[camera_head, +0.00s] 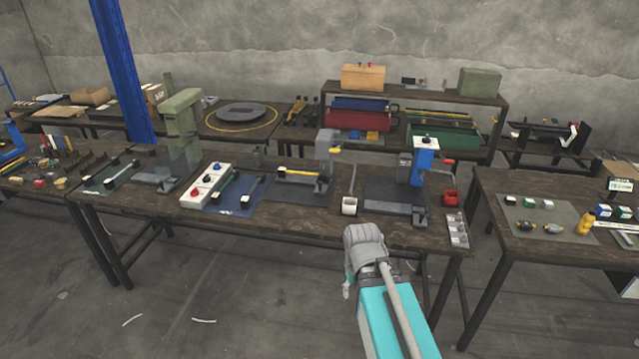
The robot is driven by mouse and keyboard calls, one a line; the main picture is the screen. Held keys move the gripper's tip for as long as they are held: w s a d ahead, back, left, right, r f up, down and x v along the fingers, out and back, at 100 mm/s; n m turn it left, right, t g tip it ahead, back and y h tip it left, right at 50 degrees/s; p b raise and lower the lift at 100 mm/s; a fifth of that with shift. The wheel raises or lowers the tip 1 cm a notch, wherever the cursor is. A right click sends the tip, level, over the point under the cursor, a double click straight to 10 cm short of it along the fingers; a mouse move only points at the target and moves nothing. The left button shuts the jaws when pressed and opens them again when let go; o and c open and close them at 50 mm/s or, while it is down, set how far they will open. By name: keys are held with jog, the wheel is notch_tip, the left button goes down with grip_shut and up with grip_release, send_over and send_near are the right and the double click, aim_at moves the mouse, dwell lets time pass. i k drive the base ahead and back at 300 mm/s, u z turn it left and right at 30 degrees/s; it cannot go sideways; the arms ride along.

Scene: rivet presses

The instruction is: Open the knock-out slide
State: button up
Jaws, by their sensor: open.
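Several presses stand on the long dark workbench (255,222): a green one (180,125) at left, a grey one (325,158) in the middle and a blue-and-white one (424,160) at right. I cannot tell which part is the knock-out slide. A yellow bar with a pale end (298,173) lies by the grey press, and a dark bar with a pale end (232,188) lies on a blue mat.
A white box with red and blue buttons (207,184) stands left of the blue mat. Another table (490,262) is at far right. Floor in front is mostly clear.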

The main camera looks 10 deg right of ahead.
aim_at(321, 189)
jog(key=u, duration=0.05)
jog(key=i, duration=1)
jog(key=z, duration=0.05)
